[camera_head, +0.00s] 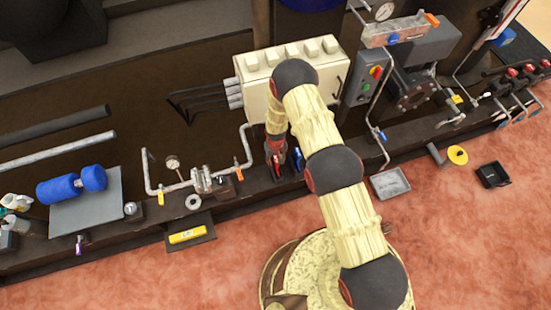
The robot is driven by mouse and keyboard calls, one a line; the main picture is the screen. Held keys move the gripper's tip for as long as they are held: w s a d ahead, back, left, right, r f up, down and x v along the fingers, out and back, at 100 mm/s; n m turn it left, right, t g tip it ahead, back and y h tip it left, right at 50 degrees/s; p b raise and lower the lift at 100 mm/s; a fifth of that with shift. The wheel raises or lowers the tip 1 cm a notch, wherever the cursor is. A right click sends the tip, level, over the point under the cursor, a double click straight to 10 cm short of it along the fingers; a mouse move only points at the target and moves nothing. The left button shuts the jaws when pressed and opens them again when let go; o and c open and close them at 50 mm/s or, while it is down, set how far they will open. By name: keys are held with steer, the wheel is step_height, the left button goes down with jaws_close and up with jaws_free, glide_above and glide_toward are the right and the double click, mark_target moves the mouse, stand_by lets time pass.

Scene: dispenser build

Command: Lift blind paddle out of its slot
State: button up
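My gripper (277,157) points down at the dark bench ledge, just below the cream cabinet. Its fingers are small and dark, with red showing at the tips, and I cannot tell if they are open or shut. A small blue upright piece (299,157) stands just right of the fingers. I cannot make out the blind paddle for certain; it may be among the small pieces at my fingertips. A grey pipe run with a bolted flange pair (203,180) stands to the left of my gripper. A flat grey ring (193,202) lies in front of the flange.
The cream cabinet (250,82) stands close behind my gripper. A grey tray (390,184) and a black tray (492,175) sit at the front right. A yellow item (187,236) lies on a dark tray at front left. A blue roller (57,190) lies farther left.

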steer(key=shift+f, duration=1.2)
steer(key=shift+c, duration=0.7)
steer(key=c, duration=0.7)
jaws_close()
steer(key=shift+r, duration=0.1)
steer(key=shift+r+p, duration=2.7)
steer(key=shift+r, duration=2.75)
steer(key=shift+r+p, duration=1.2)
steer(key=shift+r, duration=1.3)
